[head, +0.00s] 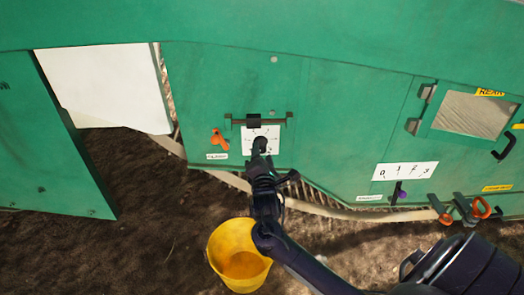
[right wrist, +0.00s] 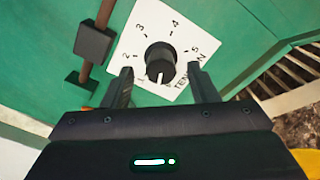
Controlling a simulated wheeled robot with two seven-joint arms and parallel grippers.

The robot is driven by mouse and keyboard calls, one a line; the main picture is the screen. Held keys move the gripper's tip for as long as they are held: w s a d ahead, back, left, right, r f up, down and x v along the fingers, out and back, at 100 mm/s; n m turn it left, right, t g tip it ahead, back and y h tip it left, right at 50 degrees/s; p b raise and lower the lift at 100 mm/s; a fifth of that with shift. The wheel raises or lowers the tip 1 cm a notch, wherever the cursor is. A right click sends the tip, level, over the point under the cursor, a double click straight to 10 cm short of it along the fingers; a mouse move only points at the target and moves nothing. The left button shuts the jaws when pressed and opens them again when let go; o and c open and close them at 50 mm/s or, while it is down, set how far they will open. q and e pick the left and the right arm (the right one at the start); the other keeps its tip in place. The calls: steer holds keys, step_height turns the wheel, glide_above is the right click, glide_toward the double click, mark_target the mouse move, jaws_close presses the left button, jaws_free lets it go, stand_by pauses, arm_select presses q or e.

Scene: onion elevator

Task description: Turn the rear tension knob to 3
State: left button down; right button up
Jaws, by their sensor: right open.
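The black round tension knob (right wrist: 160,60) sits on a white dial plate (right wrist: 190,88) marked 1 to 5 and "TENSION". A white pointer line on the knob points toward the bottom of the right wrist view, near the 1 side. In the head view the plate (head: 271,132) is on the green machine wall, and the knob is mostly hidden by my gripper. My right gripper (right wrist: 160,70) is open, with one finger on each side of the knob; the right wrist view shows gaps between fingers and knob. It also shows in the head view (head: 260,148). My left gripper is not in view.
A brown bar with a black block (right wrist: 95,42) is beside the plate. An orange handle (head: 219,139) is left of the dial. A yellow bucket (head: 228,250) stands below.

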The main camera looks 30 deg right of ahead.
mark_target(262, 150)
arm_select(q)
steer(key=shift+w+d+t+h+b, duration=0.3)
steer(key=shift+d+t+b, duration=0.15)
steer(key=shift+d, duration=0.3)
arm_select(e)
steer(key=shift+x, duration=2.2)
